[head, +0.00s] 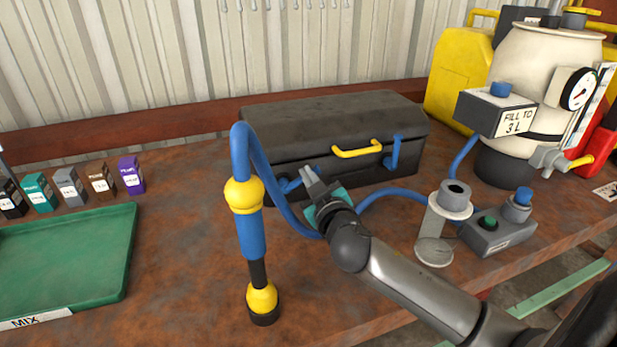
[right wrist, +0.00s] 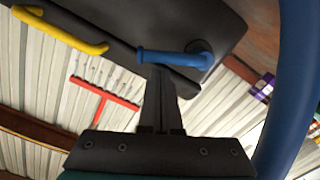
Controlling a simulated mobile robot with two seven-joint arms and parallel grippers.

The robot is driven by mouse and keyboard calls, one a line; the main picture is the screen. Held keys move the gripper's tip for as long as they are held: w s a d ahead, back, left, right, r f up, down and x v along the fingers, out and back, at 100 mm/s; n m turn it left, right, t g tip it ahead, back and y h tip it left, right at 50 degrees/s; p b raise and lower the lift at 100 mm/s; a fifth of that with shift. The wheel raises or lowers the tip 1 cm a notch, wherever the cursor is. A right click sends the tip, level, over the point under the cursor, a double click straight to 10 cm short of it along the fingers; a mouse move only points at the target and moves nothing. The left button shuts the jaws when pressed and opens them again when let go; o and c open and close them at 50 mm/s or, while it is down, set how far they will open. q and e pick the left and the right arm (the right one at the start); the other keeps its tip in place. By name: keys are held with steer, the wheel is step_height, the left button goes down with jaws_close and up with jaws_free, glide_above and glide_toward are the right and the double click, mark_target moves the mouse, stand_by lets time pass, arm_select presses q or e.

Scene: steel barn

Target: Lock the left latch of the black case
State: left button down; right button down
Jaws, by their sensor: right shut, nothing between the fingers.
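The black case (head: 325,130) stands closed at the back of the bench, with a yellow handle (head: 357,149) on its front. Its left latch (head: 289,185) is blue, low on the front left, partly hidden by my right gripper (head: 309,174). In the right wrist view the left latch (right wrist: 172,58) lies sideways, its bar pointing toward the yellow handle (right wrist: 58,27). My right gripper (right wrist: 158,75) is shut and empty, its tips at the latch bar; I cannot tell whether they touch. The blue right latch (head: 396,150) points upward. My left gripper is out of view.
A blue hose (head: 240,150) arches in front of the case's left side, close to my right gripper, above a blue and yellow wand (head: 250,230). A green tray (head: 80,255) and small boxes lie left. A grey button box (head: 497,236) and cream tank (head: 540,70) stand right.

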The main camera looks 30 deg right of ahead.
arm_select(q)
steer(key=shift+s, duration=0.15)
arm_select(e)
steer(key=shift+f, duration=0.1)
steer(key=m, duration=0.1)
steer(key=d+f+m, duration=0.1)
steer(key=m, duration=0.2)
steer(key=shift+s+d+f+m, duration=0.2)
steer(key=shift+f+m, duration=0.1)
steer(key=shift+f, duration=0.1)
steer(key=shift+f+p, duration=0.1)
steer(key=shift+p, duration=0.25)
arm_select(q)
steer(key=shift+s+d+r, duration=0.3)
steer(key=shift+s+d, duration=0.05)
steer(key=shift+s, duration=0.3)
arm_select(e)
steer(key=shift+d+f+m+y, duration=0.1)
steer(key=shift+m+y, duration=0.2)
